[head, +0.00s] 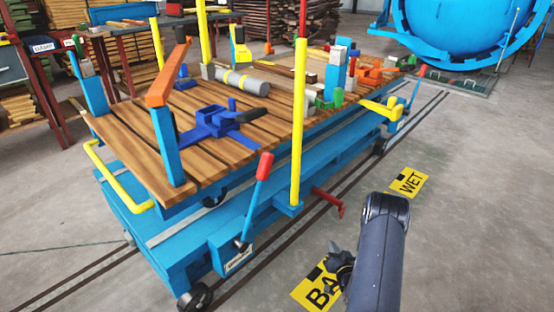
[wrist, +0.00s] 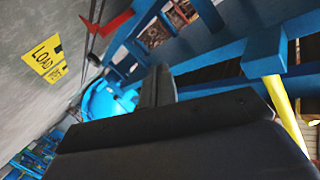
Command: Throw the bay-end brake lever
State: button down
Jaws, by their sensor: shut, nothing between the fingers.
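A blue brake lever with a red grip (head: 256,202) stands tilted at the near end of the blue bogie's side, above a small white label. The floor sign beside this end (head: 318,288) reads "BA", the rest hidden by my arm. Another red-gripped lever (head: 413,92) stands at the far end of the same side. My gripper (head: 338,264) is low over the floor, right of the near lever and apart from it. It is shut and empty; its dark fingers (wrist: 158,87) show in the wrist view. I cannot make out the near lever in the wrist view.
The bogie's plank deck (head: 115,135) carries blue clamps (head: 215,122) and a grey roll (head: 243,82). A yellow post (head: 298,130) rises from its side. A red hook (head: 330,200) juts out toward my arm.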

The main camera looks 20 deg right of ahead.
jog(key=s+a+r+m+y+p, duration=0.1)
jog(key=a+r+m+p, duration=0.3)
jog(key=r, duration=0.7)
jog(key=s+a+r+m+y+p, duration=0.1)
jog(key=a+r+m+y+p, duration=0.1)
jog(key=a+r+m+p, duration=0.3)
jog(key=s+a+r+m+y+p, duration=0.1)
jog(key=a+r+m+p, duration=0.4)
jog(key=r, duration=1.4)
jog(key=y+p, duration=0.1)
jog(key=p, duration=0.3)
jog(key=shift+y+p, duration=0.3)
jog(key=shift+p, duration=0.1)
jog(key=shift+d+r, duration=0.1)
jog(key=w+a, duration=0.5)
jog(key=w, duration=0.3)
jog(key=shift+r, duration=0.15)
jog(key=shift+a, duration=0.15)
